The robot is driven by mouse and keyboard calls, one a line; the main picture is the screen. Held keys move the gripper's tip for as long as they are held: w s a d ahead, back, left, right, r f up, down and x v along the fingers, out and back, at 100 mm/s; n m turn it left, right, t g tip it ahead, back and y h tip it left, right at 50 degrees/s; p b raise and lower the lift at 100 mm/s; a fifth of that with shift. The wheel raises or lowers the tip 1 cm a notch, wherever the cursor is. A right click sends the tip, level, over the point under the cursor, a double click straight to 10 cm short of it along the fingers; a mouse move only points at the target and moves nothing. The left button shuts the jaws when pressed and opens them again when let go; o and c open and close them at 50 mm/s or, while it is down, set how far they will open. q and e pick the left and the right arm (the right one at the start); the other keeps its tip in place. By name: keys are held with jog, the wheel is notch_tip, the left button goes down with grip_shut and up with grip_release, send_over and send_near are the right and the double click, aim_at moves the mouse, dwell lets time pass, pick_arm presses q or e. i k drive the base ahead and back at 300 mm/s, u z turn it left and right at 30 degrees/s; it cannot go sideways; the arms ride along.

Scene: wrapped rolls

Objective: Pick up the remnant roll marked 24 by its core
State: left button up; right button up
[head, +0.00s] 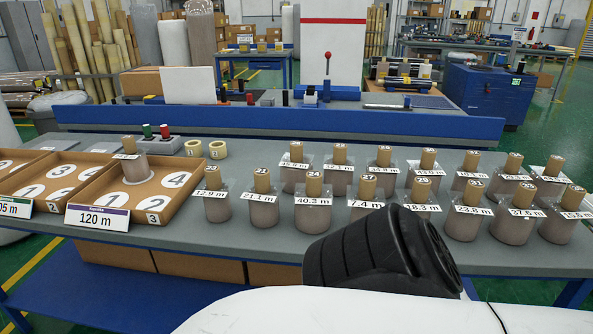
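Wrapped remnant rolls stand upright on the grey bench in two rows, each with a tan core sticking up and a metre label. The front row includes a 12.9 m roll (217,208), a 21.1 m roll (262,213), a 40.3 m roll (313,218) and a 23.8 m roll (462,225). Another roll (132,168) stands in the 120 m tray. A black part of my arm hides some of the bench front. Neither gripper shows.
The cardboard tray labelled 120 m (152,217) has numbered circles; more trays lie left of it. A blue rail (250,118) runs along the back. The rolls stand close together.

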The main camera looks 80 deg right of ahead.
aim_at(313, 202)
jog(key=k, duration=0.15)
jog(key=z, duration=1.25)
